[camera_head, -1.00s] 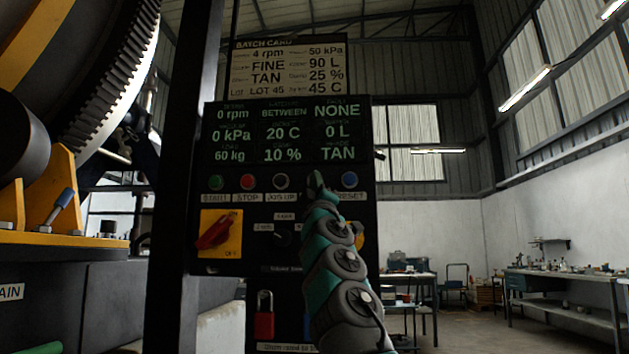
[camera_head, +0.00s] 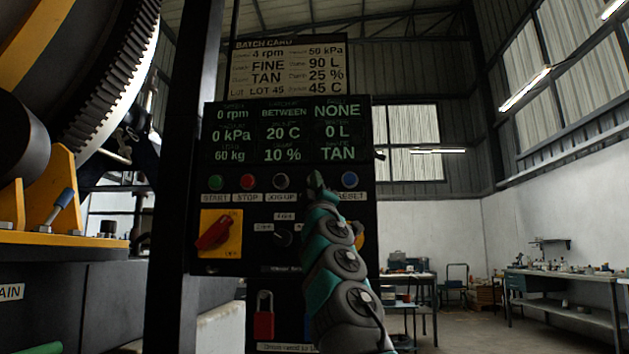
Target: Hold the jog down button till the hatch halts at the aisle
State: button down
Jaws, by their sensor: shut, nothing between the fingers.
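The black control panel (camera_head: 190,255) stands upright in front of me. Its button row shows a green START button (camera_head: 215,182), a red STOP button (camera_head: 249,181), a dark JOG UP button (camera_head: 281,182) and a blue RESET button (camera_head: 349,180). My gripper (camera_head: 316,181) is shut and empty, at the row between JOG UP and RESET. It covers that spot, so the jog down button is hidden and I cannot tell whether I touch it. The display (camera_head: 287,132) reads BETWEEN, 0 rpm and fault NONE. The big drum with its toothed ring (camera_head: 115,85) is at the left; no hatch is identifiable.
A red-handled switch (camera_head: 215,236) and a red padlock (camera_head: 264,317) are on the panel. The batch card (camera_head: 288,68) is above the display. A dark post (camera_head: 180,150) stands left of the panel. Workbenches (camera_head: 560,280) are at the far right, with open floor before them.

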jog(key=shift+s+b, duration=0.35)
jog(key=shift+s, duration=0.05)
dwell(0.4)
jog(key=s+b, duration=0.3)
jog(key=s, duration=0.2)
jog(key=shift+a+b, duration=0.1)
jog(key=shift+b, duration=0.2)
dwell(0.4)
